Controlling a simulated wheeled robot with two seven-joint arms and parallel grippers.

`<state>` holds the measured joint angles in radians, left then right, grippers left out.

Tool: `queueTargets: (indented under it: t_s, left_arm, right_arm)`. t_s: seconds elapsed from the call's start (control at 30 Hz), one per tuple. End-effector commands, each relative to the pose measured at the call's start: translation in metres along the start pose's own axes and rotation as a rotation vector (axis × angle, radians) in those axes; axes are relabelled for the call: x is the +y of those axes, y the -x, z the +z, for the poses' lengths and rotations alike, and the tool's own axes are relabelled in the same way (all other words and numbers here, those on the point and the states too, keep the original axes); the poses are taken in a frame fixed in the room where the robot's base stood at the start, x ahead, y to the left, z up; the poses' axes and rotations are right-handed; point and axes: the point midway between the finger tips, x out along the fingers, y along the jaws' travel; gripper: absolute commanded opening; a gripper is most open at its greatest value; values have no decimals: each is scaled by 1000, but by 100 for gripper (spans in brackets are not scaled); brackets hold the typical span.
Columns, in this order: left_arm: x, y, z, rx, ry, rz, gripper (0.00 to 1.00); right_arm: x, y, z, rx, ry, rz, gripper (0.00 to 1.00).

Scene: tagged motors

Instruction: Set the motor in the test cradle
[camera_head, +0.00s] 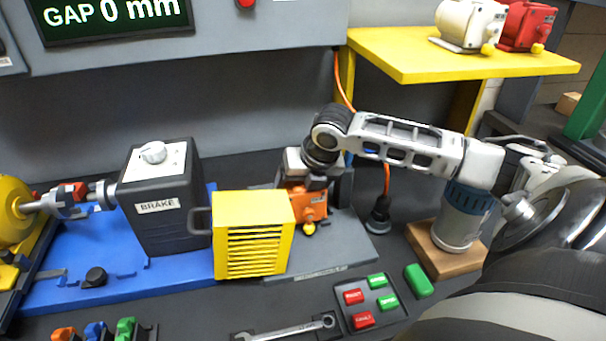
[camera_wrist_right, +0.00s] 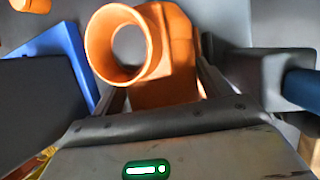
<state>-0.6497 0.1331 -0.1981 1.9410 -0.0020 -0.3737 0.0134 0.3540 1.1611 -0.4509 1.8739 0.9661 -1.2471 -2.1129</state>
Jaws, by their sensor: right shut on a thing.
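An orange motor (camera_head: 309,203) with a yellow shaft end is beside the yellow slatted guard. My right gripper (camera_head: 312,180) is above it and shut on it. In the right wrist view the orange motor (camera_wrist_right: 165,75) shows a round open collar, with a finger on each side of its body. A grey plate with dark uprights (camera_head: 345,245), apparently the test cradle, lies around and under the motor. The guard and gripper hide part of it. I cannot tell if the motor rests in it. My left gripper is not in view.
The yellow guard (camera_head: 252,235) and black brake box (camera_head: 160,205) stand left on a blue base (camera_head: 70,265). White (camera_head: 468,25) and red (camera_head: 527,25) motors sit on a yellow shelf (camera_head: 430,60). A wrench (camera_head: 285,329), button panel (camera_head: 369,302) and a can on a wooden block (camera_head: 445,255) are in front.

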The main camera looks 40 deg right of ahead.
Motion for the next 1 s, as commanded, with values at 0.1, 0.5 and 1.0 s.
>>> queueTargets:
  t_s: [0.1, 0.5, 1.0]
  left_arm:
    - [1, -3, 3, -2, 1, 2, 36]
    - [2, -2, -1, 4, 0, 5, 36]
    - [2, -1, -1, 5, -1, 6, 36]
  right_arm:
    - [1, -3, 4, -19, 0, 9, 6]
    - [-1, -6, -1, -3, 0, 1, 86]
    - [-2, 59, 0, -9, 4, -4, 86]
